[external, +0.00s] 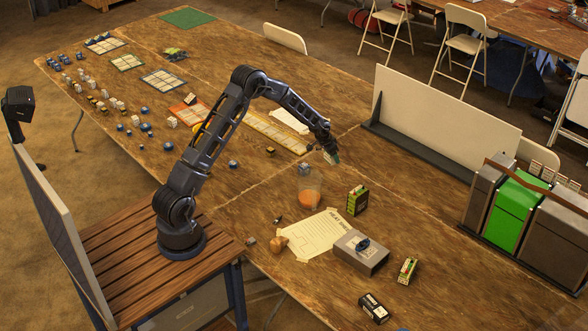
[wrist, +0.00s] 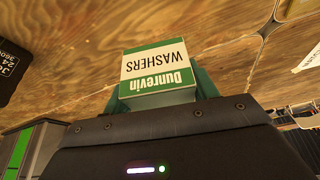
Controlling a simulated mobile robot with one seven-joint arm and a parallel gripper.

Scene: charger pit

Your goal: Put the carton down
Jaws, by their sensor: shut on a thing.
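My gripper (external: 331,155) is shut on a small green and white carton, and it holds the carton over the middle of the long wooden table. In the wrist view the carton (wrist: 158,72) reads "Dunrevin WASHERS" and shows upside down between the green fingers of my gripper (wrist: 160,90). In the external view the carton (external: 332,158) is tiny. I cannot tell there how far its underside is from the table (external: 300,245).
A clear cup with orange contents (external: 310,192) and a dark green box (external: 357,200) stand near my gripper. A paper sheet (external: 315,235), a grey box (external: 360,252) and small cartons lie toward the front. A white panel (external: 445,112) stands at the back. Bare wood lies right of my gripper.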

